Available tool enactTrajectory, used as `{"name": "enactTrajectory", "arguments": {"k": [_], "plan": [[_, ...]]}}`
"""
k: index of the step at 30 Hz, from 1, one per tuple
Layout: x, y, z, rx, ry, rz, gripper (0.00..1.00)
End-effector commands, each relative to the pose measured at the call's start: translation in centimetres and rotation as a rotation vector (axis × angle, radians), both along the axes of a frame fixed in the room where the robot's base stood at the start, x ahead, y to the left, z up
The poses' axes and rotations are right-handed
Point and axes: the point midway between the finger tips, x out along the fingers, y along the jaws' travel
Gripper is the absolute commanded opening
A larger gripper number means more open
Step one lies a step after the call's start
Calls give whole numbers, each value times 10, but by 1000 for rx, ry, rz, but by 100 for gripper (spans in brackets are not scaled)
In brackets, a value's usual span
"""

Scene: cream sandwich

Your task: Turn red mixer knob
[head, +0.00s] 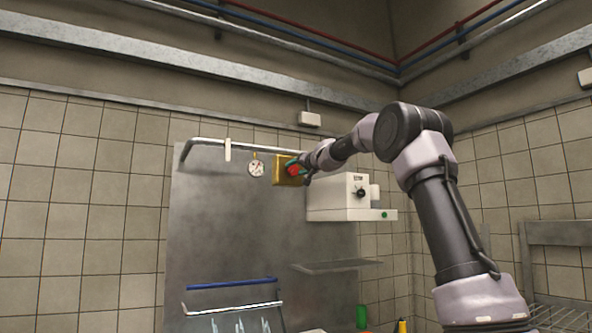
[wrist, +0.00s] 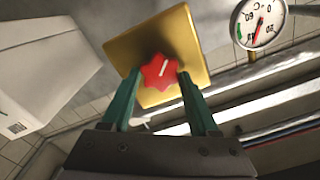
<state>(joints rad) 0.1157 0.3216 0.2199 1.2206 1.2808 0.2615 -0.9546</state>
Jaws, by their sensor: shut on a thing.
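The red knob (wrist: 159,71) is star-shaped with a white mark and sits on a gold-yellow square plate (wrist: 190,30). In the head view the red knob (head: 293,170) shows on the yellow plate (head: 278,168), on the upper part of the metal back panel. My gripper (wrist: 158,84) has green fingers, one on each side of the knob, and is shut on it. In the head view my gripper (head: 299,165) reaches the knob from the right and hides part of it and the plate.
A round dial gauge (head: 256,169) hangs left of the plate; it also shows in the wrist view (wrist: 258,22). A white machine (head: 335,192) with a black knob stands close on the right. A pipe (head: 215,142) runs along the top of the panel. A shelf (head: 335,266) juts out below.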

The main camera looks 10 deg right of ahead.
Motion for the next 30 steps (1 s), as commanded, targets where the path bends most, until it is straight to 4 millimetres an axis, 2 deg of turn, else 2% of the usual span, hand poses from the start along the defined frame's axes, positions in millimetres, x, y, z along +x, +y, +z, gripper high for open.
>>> {"name": "enactTrajectory", "arguments": {"k": [15,30], "plan": [[1,-2,-2,410,134,-1,5],[1,-2,-3,578,188,-1,5]]}}
